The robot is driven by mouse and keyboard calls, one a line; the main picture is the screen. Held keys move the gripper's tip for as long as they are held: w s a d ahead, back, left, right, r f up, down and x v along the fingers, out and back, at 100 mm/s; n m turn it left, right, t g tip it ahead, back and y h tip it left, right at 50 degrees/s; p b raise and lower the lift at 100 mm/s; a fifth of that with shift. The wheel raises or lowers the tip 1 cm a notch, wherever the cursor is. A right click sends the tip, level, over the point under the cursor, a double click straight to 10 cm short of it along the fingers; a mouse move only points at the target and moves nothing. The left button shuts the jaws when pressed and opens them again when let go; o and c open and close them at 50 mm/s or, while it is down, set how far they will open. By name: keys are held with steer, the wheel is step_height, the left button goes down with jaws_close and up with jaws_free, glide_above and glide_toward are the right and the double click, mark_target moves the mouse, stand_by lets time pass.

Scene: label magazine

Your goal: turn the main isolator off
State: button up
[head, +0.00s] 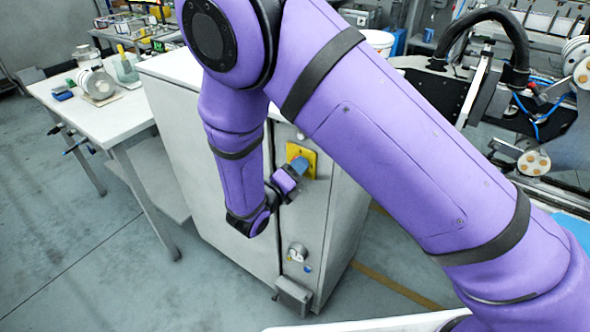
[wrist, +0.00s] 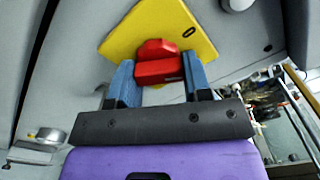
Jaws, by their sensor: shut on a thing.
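The main isolator is a red handle (wrist: 158,68) on a yellow plate (wrist: 200,38) on a pale cabinet. A black "0" mark shows on the plate, near its right corner in the wrist view. The plate also shows in the head view (head: 308,152), partly behind the fingers. My gripper (wrist: 157,64) has one blue finger on each side of the red handle and is shut on it. The plate looks tilted relative to my gripper in the wrist view. In the head view my gripper (head: 299,165) reaches the plate from the front, and the handle is hidden.
The grey cabinet (head: 185,130) stands behind my arm, with a small gauge (head: 297,253) and a grey box (head: 293,296) lower on its front. A white table (head: 110,118) with several items stands at left. Machinery with a black hose (head: 490,15) stands at right.

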steer(key=n, duration=0.6)
steer(key=shift+s+r, duration=0.1)
stand_by(0.5)
steer(key=o, duration=0.9)
steer(key=v, duration=1)
steer(key=shift+s+a, duration=0.25)
steer(key=shift+s, duration=0.05)
